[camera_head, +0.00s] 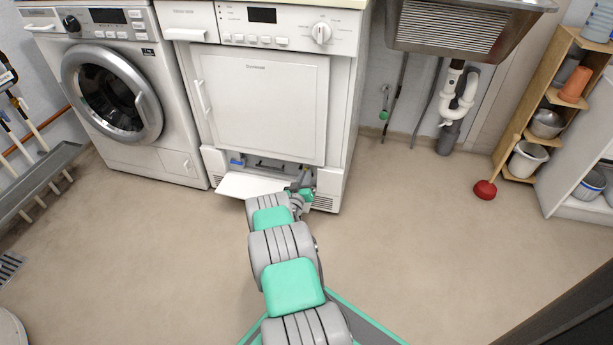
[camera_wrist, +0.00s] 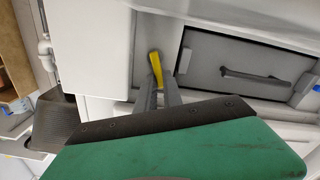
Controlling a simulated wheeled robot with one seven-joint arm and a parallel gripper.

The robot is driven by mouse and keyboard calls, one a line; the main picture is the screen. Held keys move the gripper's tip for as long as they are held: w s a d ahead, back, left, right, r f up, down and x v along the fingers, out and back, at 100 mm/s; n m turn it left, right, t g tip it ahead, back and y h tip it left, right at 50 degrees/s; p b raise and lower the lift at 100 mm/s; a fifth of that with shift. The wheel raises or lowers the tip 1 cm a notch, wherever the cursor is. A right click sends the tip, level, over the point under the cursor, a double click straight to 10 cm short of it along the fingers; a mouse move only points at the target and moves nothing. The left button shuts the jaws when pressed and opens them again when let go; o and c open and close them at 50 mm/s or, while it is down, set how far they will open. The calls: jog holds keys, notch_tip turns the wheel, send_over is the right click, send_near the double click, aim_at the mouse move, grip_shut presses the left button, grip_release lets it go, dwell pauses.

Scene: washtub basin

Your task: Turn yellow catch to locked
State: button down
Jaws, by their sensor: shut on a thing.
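The yellow catch (camera_wrist: 156,68) shows in the wrist view as a small lever beside the grey panel in the dryer's base. It stands nearly upright in that picture, slightly tilted. My gripper (camera_wrist: 159,88) is shut on its near end, with one grey finger on each side. In the head view my gripper (camera_head: 301,186) is at the right end of the dryer's low opening, and my arm hides the yellow catch there. A blue catch (camera_head: 237,162) shows at the left end of the opening.
The dryer (camera_head: 262,100) has its lower flap (camera_head: 240,186) folded down beside my wrist. The grey panel (camera_wrist: 232,66) carries a dark handle (camera_wrist: 252,75). A washing machine (camera_head: 110,95) stands left. A red plunger (camera_head: 486,189) stands right. The floor around my arm is clear.

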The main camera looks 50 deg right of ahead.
jog(key=shift+f+n, duration=0.15)
jog(key=shift+n, duration=0.55)
jog(key=c, duration=1.7)
grip_release()
jog(key=shift+c, duration=0.2)
jog(key=shift+o, duration=1.3)
jog(key=shift+w, duration=0.15)
jog(key=shift+a, duration=0.1)
jog(key=p+v, duration=0.3)
jog(key=v, duration=0.4)
jog(key=shift+s+a, duration=0.25)
jog(key=shift+a, duration=0.1)
